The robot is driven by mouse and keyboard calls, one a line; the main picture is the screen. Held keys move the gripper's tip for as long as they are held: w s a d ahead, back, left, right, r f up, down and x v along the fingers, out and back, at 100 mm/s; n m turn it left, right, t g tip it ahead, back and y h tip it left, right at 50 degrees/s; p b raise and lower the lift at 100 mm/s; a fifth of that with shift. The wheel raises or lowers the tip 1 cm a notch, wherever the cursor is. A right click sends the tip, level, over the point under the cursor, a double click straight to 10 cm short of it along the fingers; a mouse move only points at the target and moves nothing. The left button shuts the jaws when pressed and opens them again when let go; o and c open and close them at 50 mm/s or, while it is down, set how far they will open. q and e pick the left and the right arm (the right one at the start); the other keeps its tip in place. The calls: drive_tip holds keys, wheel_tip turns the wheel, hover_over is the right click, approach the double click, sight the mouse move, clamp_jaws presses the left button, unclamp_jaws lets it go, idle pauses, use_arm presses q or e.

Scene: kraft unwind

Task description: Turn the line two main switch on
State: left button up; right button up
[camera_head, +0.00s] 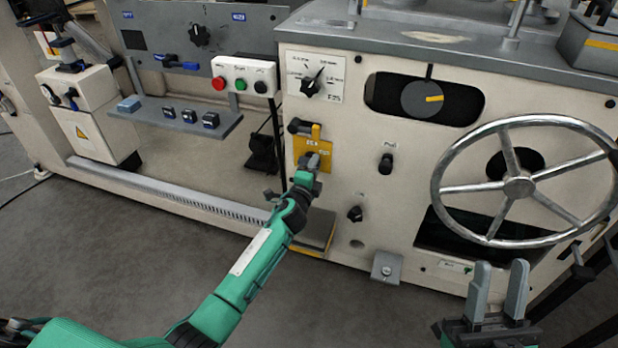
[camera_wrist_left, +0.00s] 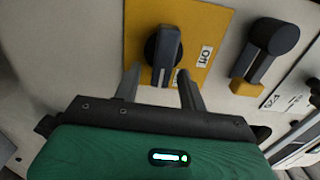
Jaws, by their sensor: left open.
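A black rotary switch (camera_wrist_left: 162,52) with a grey bar handle sits on a yellow plate (camera_wrist_left: 205,25) in the left wrist view. The yellow plate (camera_head: 327,146) is on the cream machine's front in the head view, with the switch mostly hidden by my gripper. My left gripper (camera_head: 313,162) is open at the switch. In the left wrist view its fingers (camera_wrist_left: 159,86) stand either side of the handle, and contact cannot be told. My right gripper (camera_head: 499,292) is open and empty at lower right.
A black lever handle (camera_head: 299,126) is close beside the yellow plate. A selector dial (camera_head: 310,86) is above, small knobs (camera_head: 355,213) are to the right, and a large handwheel (camera_head: 518,187) stands out near my right gripper. The floor (camera_head: 150,240) in front is clear.

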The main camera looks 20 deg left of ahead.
use_arm(q)
drive_tip(key=s+p, duration=0.2)
drive_tip(key=s, duration=1.1)
drive_tip(key=shift+s+a, duration=0.25)
drive_tip(key=shift+s, duration=0.05)
use_arm(e)
drive_tip(key=w+a+f+g+h, duration=0.1)
drive_tip(key=w+a+f+g, duration=0.2)
drive_tip(key=f+g, duration=0.3)
drive_tip(key=shift+a+f+g, duration=0.25)
drive_tip(key=shift+f+g, duration=0.15)
drive_tip(key=shift+f, duration=1.35)
drive_tip(key=shift+w, duration=0.1)
